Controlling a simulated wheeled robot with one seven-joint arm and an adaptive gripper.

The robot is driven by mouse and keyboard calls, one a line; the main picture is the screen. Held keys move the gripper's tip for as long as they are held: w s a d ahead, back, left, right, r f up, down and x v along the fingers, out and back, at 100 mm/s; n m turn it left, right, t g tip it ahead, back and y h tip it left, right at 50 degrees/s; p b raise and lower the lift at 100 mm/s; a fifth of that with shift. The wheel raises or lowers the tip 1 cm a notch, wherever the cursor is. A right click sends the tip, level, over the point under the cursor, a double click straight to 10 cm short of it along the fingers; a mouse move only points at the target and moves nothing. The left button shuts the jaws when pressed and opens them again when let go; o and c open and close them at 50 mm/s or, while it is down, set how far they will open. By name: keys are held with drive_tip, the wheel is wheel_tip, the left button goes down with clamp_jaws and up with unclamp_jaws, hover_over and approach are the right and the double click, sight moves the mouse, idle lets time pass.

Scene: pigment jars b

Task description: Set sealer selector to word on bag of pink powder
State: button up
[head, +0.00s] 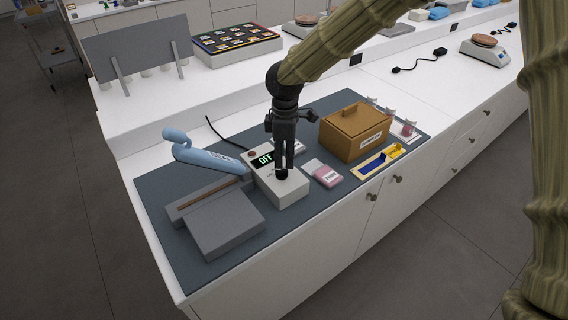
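The sealer has a pale control box (288,191) with a lit display (264,158) reading OFF and a reddish button beside it. A dark round selector knob (281,174) is on the box's top. My gripper (283,168) points straight down at the knob, with its fingertips at or just above it. I cannot tell whether the fingers touch or grip it. The bag of pink powder (326,176) lies just right of the box. It has a white label whose word is too small to read. The sealer's raised blue arm (207,158) is left of the box.
A brown lidded box (355,132) stands right of the bag, with a blue and yellow tray (377,163) in front. Small pink jars (408,128) stand behind at right. The counter's front edge is close.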

sight(284, 169)
wheel_tip(284, 169, down, 3)
drive_tip(key=shift+r+p, duration=0.2)
drive_tip(key=shift+p, duration=0.1)
drive_tip(key=shift+s+a+f, duration=0.1)
drive_tip(key=shift+s+f, duration=0.1)
drive_tip(key=shift+f, duration=0.4)
drive_tip(key=shift+w+f, duration=0.2)
drive_tip(key=shift+f, duration=0.4)
drive_tip(key=shift+s+r, duration=0.1)
drive_tip(key=shift+s, duration=0.05)
clamp_jaws()
